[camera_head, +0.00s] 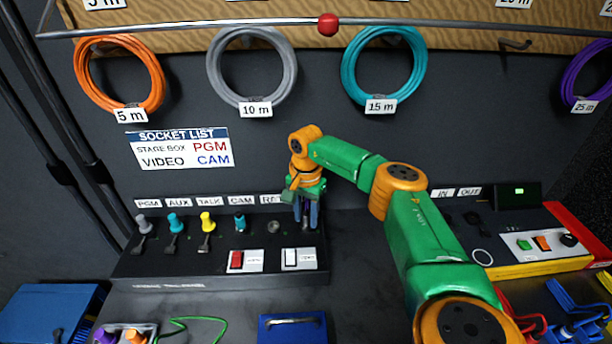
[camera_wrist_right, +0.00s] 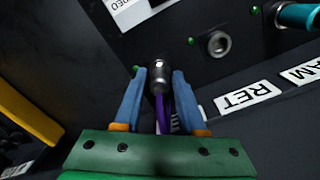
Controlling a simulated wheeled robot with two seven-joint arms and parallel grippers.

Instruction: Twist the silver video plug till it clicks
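The silver video plug (camera_wrist_right: 158,76) with a purple cable (camera_wrist_right: 165,112) is at the black panel in the right wrist view, its front end against the panel face. My right gripper (camera_wrist_right: 159,78) has its two blue fingers close on either side of the plug body and appears shut on it; the contact faces are hard to see. In the head view my right gripper (camera_head: 306,217) reaches down to the right end of the socket panel (camera_head: 215,282) and hides most of the plug. My left gripper is not in view.
Beside the plug is an empty silver socket (camera_wrist_right: 219,44), under the RET label (camera_wrist_right: 246,95). A teal plug (camera_wrist_right: 298,16) stands farther along. The head view shows several plugs in the row, a red switch (camera_head: 237,260) and a white switch (camera_head: 291,258) below it.

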